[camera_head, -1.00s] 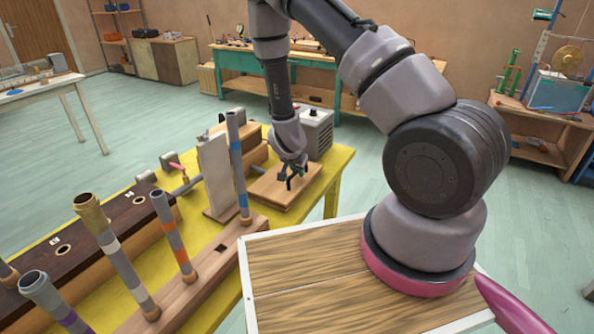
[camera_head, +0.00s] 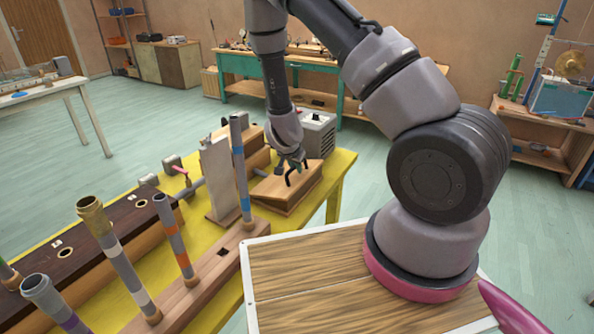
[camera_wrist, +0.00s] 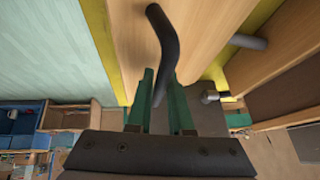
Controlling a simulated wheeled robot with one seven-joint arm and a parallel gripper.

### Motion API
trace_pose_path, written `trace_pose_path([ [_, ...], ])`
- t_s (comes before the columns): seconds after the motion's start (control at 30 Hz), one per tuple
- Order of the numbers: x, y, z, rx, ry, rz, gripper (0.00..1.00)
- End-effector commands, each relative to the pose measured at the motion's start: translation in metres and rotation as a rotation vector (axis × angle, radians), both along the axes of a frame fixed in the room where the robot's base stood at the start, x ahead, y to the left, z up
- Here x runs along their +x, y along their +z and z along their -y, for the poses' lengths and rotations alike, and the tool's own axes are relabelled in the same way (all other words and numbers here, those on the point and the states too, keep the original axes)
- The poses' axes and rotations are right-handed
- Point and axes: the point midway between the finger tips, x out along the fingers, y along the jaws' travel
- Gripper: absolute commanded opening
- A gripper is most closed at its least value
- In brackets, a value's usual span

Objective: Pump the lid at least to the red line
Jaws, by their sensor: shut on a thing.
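The wooden lid (camera_head: 300,190) lies tilted on a box on the yellow table, its near right side raised to show a wedge-shaped side. A dark bent handle (camera_wrist: 165,35) stands out from the lid. My gripper (camera_head: 291,168) is shut on the handle, just above the lid. In the wrist view its green fingers (camera_wrist: 161,85) stand on both sides of the handle, with the lid's pale wood (camera_wrist: 205,25) behind. I cannot make out a red line in either view.
A pale upright board (camera_head: 216,175) and a grey-blue tube (camera_head: 240,170) stand left of the lid. A grey box (camera_head: 318,133) stands behind it. Several banded tubes rise from a wooden rail (camera_head: 205,290) at the front. The table's yellow right edge (camera_head: 340,172) is clear.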

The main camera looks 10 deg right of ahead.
Motion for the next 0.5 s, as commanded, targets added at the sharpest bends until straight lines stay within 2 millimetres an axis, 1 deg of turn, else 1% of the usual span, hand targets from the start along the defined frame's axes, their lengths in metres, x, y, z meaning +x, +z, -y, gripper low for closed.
trace_pose_path([
  [0.17,0.0045,0.0095,-0.0038,-0.001,-0.002,-0.001,0.00],
  [0.4,0.0051,0.0107,-0.0040,-0.001,-0.002,-0.002,0.00],
  [0.43,0.0051,0.0107,-0.0040,-0.001,-0.002,-0.002,0.30],
  [0.5,0.0051,0.0107,-0.0042,-0.001,-0.002,-0.002,0.54],
])
